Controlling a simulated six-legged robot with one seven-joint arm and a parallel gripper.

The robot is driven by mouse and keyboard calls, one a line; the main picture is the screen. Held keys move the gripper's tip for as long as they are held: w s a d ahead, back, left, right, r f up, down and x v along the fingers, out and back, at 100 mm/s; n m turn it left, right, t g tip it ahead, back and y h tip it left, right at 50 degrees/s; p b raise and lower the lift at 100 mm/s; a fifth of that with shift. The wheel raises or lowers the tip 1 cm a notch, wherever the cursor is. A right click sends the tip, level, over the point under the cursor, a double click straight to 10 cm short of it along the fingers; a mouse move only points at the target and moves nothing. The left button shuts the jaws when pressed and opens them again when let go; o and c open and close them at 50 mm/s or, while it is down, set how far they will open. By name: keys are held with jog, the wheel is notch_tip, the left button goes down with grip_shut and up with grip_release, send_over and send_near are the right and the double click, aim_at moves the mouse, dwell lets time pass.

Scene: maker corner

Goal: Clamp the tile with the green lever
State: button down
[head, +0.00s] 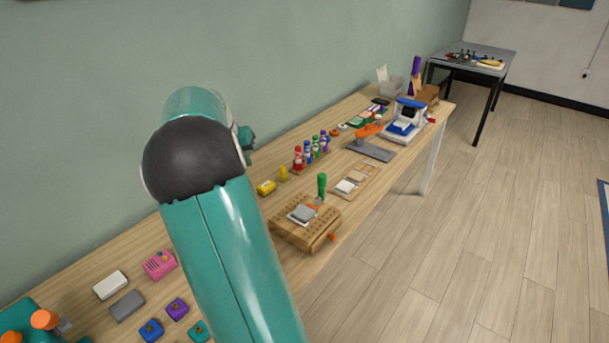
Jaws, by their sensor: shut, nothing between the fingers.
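A green lever (322,184) stands upright at the back right of a wooden block with rows of holes (291,235) on the bench. A small grey tile (302,214) with a pale border lies on top of the block, beside the foot of the lever. A bit of orange shows at the lever's foot, too small to tell whether it touches the tile. My arm (232,265) rises in front of the bench, left of the block. My gripper is not in view.
Right of the block lies a wooden tray with pale tiles (346,187). Farther back are a grey plate with an orange handle (370,150) and a blue-white machine (405,122).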

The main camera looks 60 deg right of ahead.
jog(key=s+d+f+m+g, duration=0.1)
jog(key=d+f, duration=0.2)
jog(key=d, duration=0.3)
jog(key=s+d+f+m+g+h, duration=0.1)
jog(key=s+d+f+g, duration=0.1)
jog(key=d+f, duration=0.2)
jog(key=d, duration=0.3)
jog(key=shift+d+m, duration=0.25)
jog(key=shift+m, duration=0.05)
jog(key=shift+f, duration=0.1)
send_near(321, 188)
jog(key=w+f, duration=0.1)
jog(key=w+d+f, duration=0.1)
jog(key=w, duration=0.1)
jog(key=w+d+f, duration=0.1)
jog(key=shift+w+d+f, duration=0.2)
jog(key=shift+w+d, duration=0.05)
jog(key=shift+w, duration=0.05)
jog(key=s, duration=0.1)
jog(key=s+d, duration=0.1)
jog(key=s, duration=0.1)
jog(key=shift+s, duration=0.15)
jog(key=shift+s+d, duration=0.1)
jog(key=shift+d, duration=0.05)
jog(key=shift+s, duration=0.15)
jog(key=shift+s+t, duration=0.2)
jog(key=shift+t, duration=0.3)
